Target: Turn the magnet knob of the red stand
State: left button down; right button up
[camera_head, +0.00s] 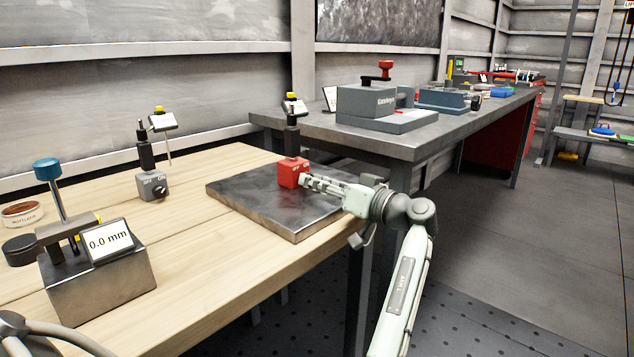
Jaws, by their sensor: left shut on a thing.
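The red stand (291,170) is a small red magnetic base marked ON. It stands upright on a dark metal plate (235,195) on the wooden table. A black post rises from it to a dial gauge (294,106) with a yellow top and a white label. My right gripper is not in view.
A similar grey stand (153,185) is to the left. A metal block with a gauge reading 0.0 mm (110,242) and a round tin (22,214) sit further left. A grey workbench (425,138) behind carries a vise-like device (368,104).

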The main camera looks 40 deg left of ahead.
pick_arm(q)
jog(key=c, duration=1.3)
grip_release()
jog(key=shift+o, duration=0.2)
jog(key=s+d, duration=0.1)
jog(key=d, duration=1.1)
